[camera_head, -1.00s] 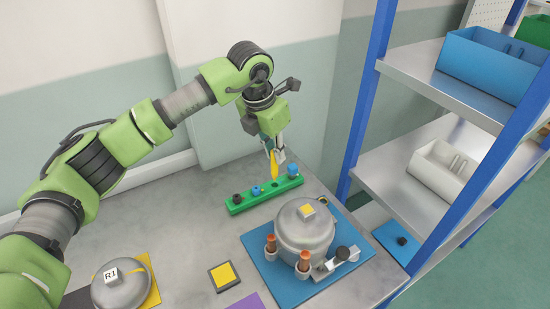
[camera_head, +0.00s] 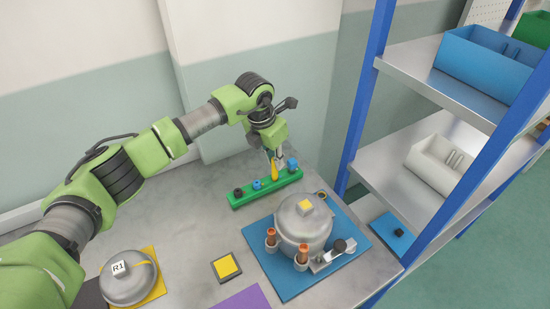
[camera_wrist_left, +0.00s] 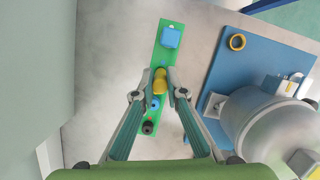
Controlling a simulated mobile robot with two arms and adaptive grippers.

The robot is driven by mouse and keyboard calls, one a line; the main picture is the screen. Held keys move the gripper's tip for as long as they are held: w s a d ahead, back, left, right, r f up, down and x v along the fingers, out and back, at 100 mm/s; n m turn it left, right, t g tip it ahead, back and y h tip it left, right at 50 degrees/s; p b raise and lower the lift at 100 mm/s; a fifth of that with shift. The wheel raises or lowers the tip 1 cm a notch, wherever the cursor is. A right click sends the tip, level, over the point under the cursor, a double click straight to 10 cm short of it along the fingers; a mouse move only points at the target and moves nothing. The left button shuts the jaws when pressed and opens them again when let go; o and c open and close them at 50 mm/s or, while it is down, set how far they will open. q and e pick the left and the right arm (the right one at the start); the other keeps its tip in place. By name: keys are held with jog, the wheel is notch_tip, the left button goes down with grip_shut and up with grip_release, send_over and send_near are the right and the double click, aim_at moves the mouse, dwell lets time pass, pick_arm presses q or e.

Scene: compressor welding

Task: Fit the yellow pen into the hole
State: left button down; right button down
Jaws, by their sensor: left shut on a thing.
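The yellow pen (camera_head: 274,171) is upright at the green block (camera_head: 247,197), between the blue piece on the right and the smaller dark and blue pieces on the left. My left gripper (camera_head: 275,160) is shut on the pen, and its fingers come down just above the block. The left wrist view shows the yellow pen (camera_wrist_left: 159,80) between the two fingertips (camera_wrist_left: 156,84), over the green block (camera_wrist_left: 171,38). The hole is hidden under the pen, so I cannot tell how deep the pen sits. My right gripper is not in view.
A silver compressor (camera_head: 303,226) with copper-coloured posts stands on a blue mat (camera_head: 288,287) close in front of the block. A dome marked R1 (camera_head: 126,283) and a yellow-topped square (camera_head: 227,267) are nearer. A blue-framed shelf (camera_head: 425,85) stands to the right.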

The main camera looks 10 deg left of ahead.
pick_arm(q)
jog(key=c, duration=2)
grip_release()
jog(key=shift+c, duration=0.2)
jog(key=shift+r+p, duration=0.3)
jog(key=shift+p, duration=0.1)
jog(key=b+v, duration=0.4)
jog(key=v, duration=0.7)
jog(key=shift+s+r, duration=0.15)
jog(key=shift+r, duration=0.2)
jog(key=shift+a, duration=0.1)
